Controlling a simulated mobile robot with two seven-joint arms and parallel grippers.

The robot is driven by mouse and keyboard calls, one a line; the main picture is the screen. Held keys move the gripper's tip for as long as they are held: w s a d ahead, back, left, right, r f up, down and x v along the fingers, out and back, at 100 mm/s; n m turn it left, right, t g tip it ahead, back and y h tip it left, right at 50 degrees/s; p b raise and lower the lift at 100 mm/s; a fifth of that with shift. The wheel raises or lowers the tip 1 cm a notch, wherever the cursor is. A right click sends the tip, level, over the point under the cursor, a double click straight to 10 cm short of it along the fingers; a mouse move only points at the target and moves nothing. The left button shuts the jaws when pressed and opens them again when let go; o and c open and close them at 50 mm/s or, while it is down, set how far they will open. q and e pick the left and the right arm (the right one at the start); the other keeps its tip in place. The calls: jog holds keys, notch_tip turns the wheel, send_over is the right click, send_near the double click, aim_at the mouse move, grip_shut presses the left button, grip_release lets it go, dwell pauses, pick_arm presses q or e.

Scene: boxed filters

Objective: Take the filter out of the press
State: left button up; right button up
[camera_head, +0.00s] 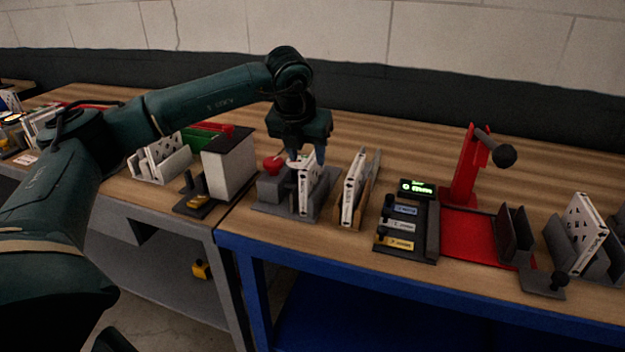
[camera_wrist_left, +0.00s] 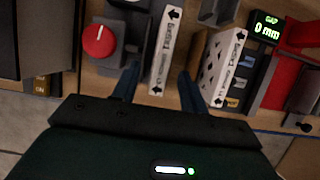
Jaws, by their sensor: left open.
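A white boxed filter (camera_head: 306,186) stands upright in a grey fixture with a red knob (camera_head: 272,165), which looks like the press. In the left wrist view the filter (camera_wrist_left: 166,48) shows its printed edge with black arrows, and the red knob (camera_wrist_left: 99,41) is to its left. My left gripper (camera_head: 307,158) is over this filter, pointing down and open. In the left wrist view its fingers (camera_wrist_left: 158,87) are on either side of the filter's near end, with gaps showing. Contact is not visible. My right gripper is in neither view.
A second white filter (camera_head: 351,200) stands close on the right in a wooden holder (camera_head: 368,187). A lit display (camera_head: 417,188) and a red lever stand (camera_head: 465,172) are further right. A grey-white block (camera_head: 229,167) stands on the left. The table's back strip is clear.

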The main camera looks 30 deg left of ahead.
aim_at(308, 163)
pick_arm(q)
jog(key=shift+p+x, duration=0.55)
jog(key=shift+x, duration=2.4)
jog(key=shift+s+d+f, duration=0.1)
jog(key=shift+d, duration=0.05)
jog(key=shift+c, duration=0.5)
grip_shut()
